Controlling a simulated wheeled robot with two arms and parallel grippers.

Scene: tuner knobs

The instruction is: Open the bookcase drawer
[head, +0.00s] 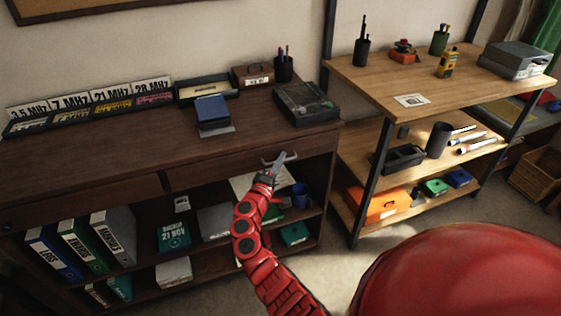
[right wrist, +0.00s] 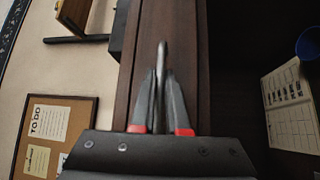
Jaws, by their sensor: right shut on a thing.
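The dark wooden bookcase (head: 120,164) stands at the left with its drawer front (head: 215,174) below the top board. The drawer looks closed in the head view. My right gripper (head: 277,160) is at the right part of the drawer front. In the right wrist view my right gripper's fingers (right wrist: 161,90) are shut on the drawer handle (right wrist: 163,55), a thin grey bar. Its fingers hide part of the handle. My left gripper is not in view.
Binders (head: 112,236), boxes and a blue mug (head: 300,195) fill the shelves below the drawer. A black device (head: 306,103) and a blue box (head: 212,110) stand on the top. A wooden shelf unit (head: 375,82) stands to the right.

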